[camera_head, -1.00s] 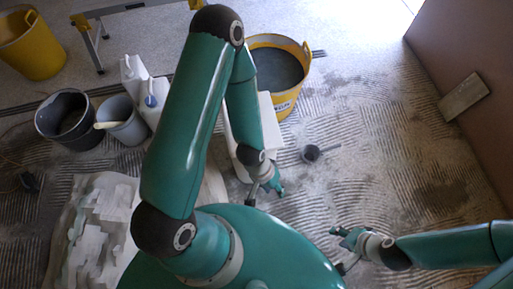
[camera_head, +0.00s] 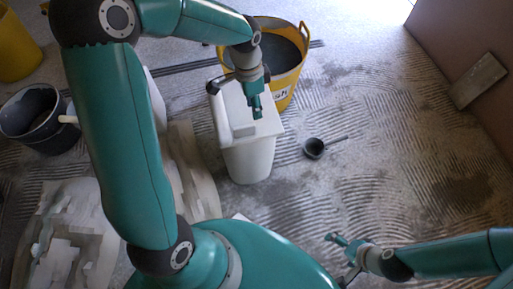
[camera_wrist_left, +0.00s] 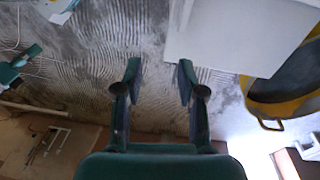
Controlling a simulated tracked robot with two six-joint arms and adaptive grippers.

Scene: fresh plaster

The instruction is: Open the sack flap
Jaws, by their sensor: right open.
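A white, box-like upright body (camera_head: 250,160), which looks like the sack, stands on the floor left of centre in the head view. Its top is flat and pale, with a small raised strip (camera_head: 243,131) near the front; I cannot tell whether this is the flap. My left gripper (camera_head: 257,112) points down over its top, and I cannot tell whether it touches. In the left wrist view my left gripper (camera_wrist_left: 160,70) is open with nothing between its fingers, and a white surface (camera_wrist_left: 230,35) lies beyond to the right. My right gripper (camera_head: 342,241) is open and empty, low over the floor.
A yellow bucket (camera_head: 291,88) of grey material stands behind the white body. A dark ladle (camera_head: 315,149) lies to its right. A black bucket (camera_head: 30,137) stands at the left, near crumpled pale sheets (camera_head: 50,215).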

